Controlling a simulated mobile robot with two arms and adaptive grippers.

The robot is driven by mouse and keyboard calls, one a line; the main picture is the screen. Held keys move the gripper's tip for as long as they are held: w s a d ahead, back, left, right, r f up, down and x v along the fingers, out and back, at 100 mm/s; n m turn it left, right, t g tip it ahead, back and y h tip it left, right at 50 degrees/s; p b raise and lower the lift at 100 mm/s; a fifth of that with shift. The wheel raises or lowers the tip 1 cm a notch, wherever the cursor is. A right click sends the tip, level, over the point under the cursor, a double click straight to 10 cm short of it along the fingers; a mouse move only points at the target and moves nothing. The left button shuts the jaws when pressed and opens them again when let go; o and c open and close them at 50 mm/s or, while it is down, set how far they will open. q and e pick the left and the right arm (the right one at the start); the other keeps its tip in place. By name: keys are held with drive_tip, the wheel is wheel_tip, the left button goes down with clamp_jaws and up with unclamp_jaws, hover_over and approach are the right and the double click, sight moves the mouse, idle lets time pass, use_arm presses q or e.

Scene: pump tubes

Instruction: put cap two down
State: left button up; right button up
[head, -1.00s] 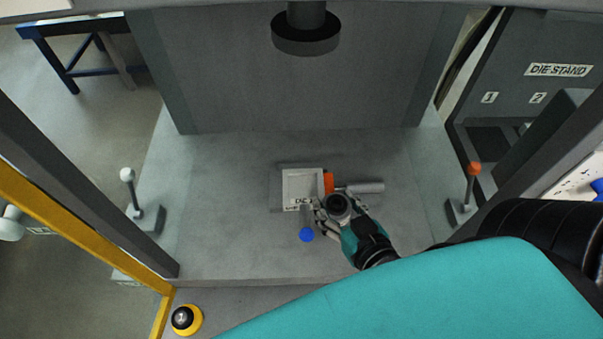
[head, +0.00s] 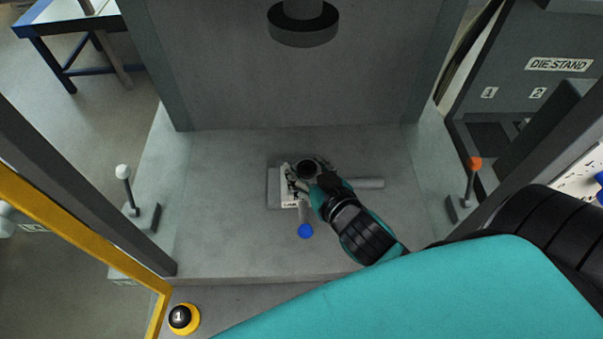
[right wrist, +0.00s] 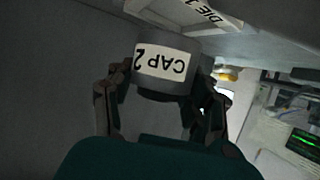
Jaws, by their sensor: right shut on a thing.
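My right gripper (head: 309,181) is shut on cap two. It is over the right part of the die block (head: 273,190) on the press bed. Cap two shows in the right wrist view (right wrist: 166,66) as a grey cylinder with a white "CAP 2" label, between my right fingers (right wrist: 160,98). In the head view its dark round top (head: 308,169) sits at the fingers. The die's "DIE 1" label (right wrist: 203,11) shows just beyond the cap. I cannot tell whether cap and die touch. My left gripper is not in view.
A blue ball-ended handle (head: 305,231) sticks out in front of the die, and a grey bar (head: 368,183) to its right. The black press ram (head: 303,25) hangs behind. Levers stand left (head: 124,185) and right (head: 471,180). The bed's left side is clear.

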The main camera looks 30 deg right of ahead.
sight(302, 174)
drive_tip(key=shift+w, duration=1.1)
drive_tip(key=shift+f, duration=1.8)
drive_tip(key=o, duration=1.6)
drive_tip(key=shift+c, duration=0.2)
drive_tip(key=v, duration=0.6)
drive_tip(key=shift+s+b, duration=0.35)
drive_tip(key=shift+s, duration=0.05)
drive_tip(key=shift+p+v, duration=1.15)
drive_tip(key=shift+v, duration=1.5)
drive_tip(key=shift+r, duration=0.1)
